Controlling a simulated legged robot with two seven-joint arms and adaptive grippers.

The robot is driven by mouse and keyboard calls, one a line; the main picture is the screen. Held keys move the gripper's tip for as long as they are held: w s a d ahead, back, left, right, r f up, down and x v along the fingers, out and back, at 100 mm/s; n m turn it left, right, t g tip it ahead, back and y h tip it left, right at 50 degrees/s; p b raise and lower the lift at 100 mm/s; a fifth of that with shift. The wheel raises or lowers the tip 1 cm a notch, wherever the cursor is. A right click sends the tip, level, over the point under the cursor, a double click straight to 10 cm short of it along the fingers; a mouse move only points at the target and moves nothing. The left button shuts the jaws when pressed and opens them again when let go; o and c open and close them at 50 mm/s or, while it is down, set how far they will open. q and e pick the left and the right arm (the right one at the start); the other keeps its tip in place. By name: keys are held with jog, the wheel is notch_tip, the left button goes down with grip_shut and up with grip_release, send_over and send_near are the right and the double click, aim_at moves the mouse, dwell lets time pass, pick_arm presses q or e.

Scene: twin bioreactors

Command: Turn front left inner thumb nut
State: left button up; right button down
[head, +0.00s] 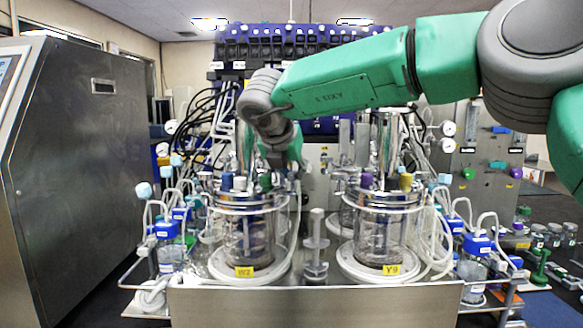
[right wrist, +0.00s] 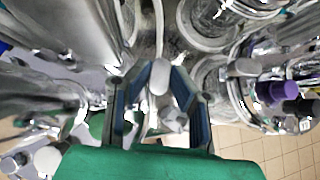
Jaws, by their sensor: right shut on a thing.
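The left bioreactor is a clear glass vessel (head: 248,238) with a metal head plate, standing on a white round base with a yellow label. My right arm reaches in from the right and its gripper (head: 284,158) points down behind the front of that vessel's top. The fingertips are largely hidden in the head view. In the right wrist view, the blue-padded fingers of my right gripper (right wrist: 156,92) stand on both sides of a small metal thumb nut (right wrist: 173,119), shut on it. A pale rounded part (right wrist: 160,77) shows near the fingertips. My left gripper is out of view.
The right bioreactor (head: 383,232) stands close by, with purple and yellow caps on top. Tubes and blue-capped bottles (head: 168,250) crowd both sides. A large steel cabinet (head: 80,180) is at the left. A blue rack (head: 290,45) is behind.

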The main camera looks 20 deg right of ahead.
jog(key=shift+w+a+m+g+h+p, duration=0.1)
jog(key=shift+m+g+h+p, duration=0.5)
jog(key=shift+m, duration=0.3)
jog(key=shift+a+m+g+h+p, duration=0.1)
jog(key=shift+m+g+h+p, duration=0.3)
jog(key=shift+m+p, duration=0.4)
jog(key=c, duration=1.4)
grip_release()
jog(key=shift+c, duration=0.2)
jog(key=shift+a+r, duration=0.15)
jog(key=shift+r, duration=0.15)
jog(key=v, duration=1.1)
jog(key=shift+a, duration=0.2)
